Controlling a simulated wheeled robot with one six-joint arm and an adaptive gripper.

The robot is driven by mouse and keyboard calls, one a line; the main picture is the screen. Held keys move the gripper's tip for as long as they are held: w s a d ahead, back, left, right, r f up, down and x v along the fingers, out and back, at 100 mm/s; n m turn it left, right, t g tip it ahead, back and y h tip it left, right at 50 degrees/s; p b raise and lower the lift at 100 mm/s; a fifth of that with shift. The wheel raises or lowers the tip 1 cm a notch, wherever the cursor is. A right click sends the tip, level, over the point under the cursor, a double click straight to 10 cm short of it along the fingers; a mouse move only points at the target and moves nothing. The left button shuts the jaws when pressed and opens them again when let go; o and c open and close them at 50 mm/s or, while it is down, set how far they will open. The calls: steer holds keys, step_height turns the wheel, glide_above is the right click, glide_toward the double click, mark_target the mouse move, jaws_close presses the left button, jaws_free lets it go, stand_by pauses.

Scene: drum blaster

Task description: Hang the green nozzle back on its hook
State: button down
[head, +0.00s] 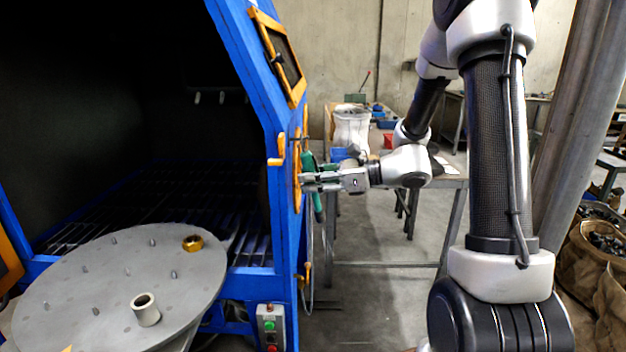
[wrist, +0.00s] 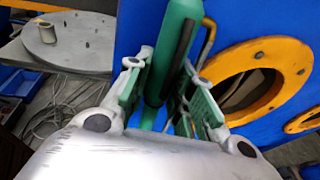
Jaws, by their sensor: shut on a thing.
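The green nozzle (head: 308,160) is held upright, slightly tilted, beside the right side of the blue cabinet (head: 285,235). My gripper (head: 310,182) is shut on it, reaching in from the right. In the wrist view the nozzle (wrist: 178,45) runs between my two fingers (wrist: 172,85), with its lower part hidden behind my gripper. A bent, brass-coloured rod (wrist: 208,38) stands just right of the nozzle there; it may be the hook. I cannot tell whether the nozzle touches it.
An orange-rimmed round port (wrist: 296,55) is on the blue panel close to my gripper. A grey turntable (head: 75,285) carries a pale cup (head: 145,310) and a brass ring (head: 192,243). A control box (head: 270,325) sits low on the cabinet. Floor right of the cabinet is open.

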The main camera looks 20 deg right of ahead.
steer(key=c, duration=1.2)
jaws_free()
steer(key=shift+o, duration=0.2)
